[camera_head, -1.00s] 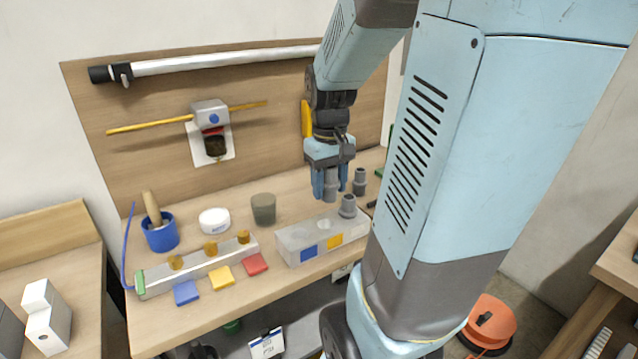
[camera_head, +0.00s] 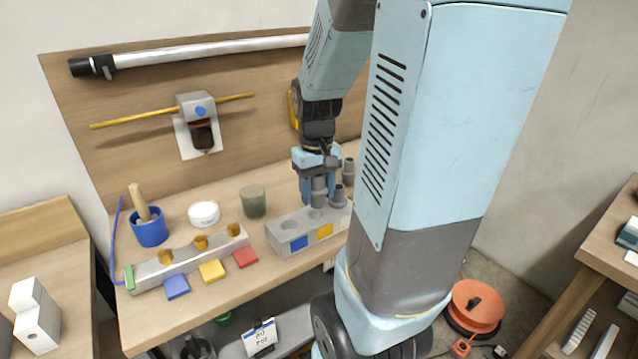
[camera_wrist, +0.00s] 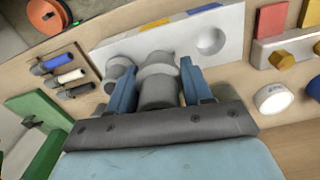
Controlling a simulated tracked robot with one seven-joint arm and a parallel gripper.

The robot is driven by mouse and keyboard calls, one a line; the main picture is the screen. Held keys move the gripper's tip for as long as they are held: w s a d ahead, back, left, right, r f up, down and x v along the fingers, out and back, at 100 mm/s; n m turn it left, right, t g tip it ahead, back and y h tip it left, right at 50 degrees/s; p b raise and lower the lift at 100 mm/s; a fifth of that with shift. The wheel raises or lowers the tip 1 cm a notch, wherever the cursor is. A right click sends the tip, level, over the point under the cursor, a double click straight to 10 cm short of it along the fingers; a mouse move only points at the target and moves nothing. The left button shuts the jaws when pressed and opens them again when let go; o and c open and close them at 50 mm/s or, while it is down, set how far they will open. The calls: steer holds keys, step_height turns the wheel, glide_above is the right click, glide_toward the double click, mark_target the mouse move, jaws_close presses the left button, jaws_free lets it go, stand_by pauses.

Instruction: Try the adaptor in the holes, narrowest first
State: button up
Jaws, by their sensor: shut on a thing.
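My gripper (camera_head: 318,178) is shut on a grey stepped adaptor (camera_head: 318,193), which also shows between the fingers in the wrist view (camera_wrist: 158,82). The adaptor is upright, its lower end at the middle of the grey block (camera_head: 283,247), by the yellow label (camera_head: 324,231). I cannot tell whether its tip is inside a hole or just above it. An empty round hole (camera_wrist: 211,40) shows near the blue label (camera_head: 299,243). A second grey adaptor (camera_head: 337,197) stands at the block's right end, close beside the held one. Another grey piece (camera_head: 348,170) stands behind.
Left of the block lie red (camera_head: 245,257), yellow and blue tiles and a long bar with brass knobs (camera_head: 200,243). The backboard rises behind.

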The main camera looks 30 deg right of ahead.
mark_target(315, 204)
steer(key=shift+w+f, duration=0.2)
steer(key=shift+f, duration=0.3)
steer(key=shift+w+f, duration=0.15)
steer(key=shift+f, duration=0.35)
steer(key=shift+f, duration=1.2)
stand_by(1.0)
steer(key=o, duration=1.1)
steer(key=r, duration=1.3)
steer(key=shift+a+r, duration=0.2)
steer(key=shift+r, duration=0.2)
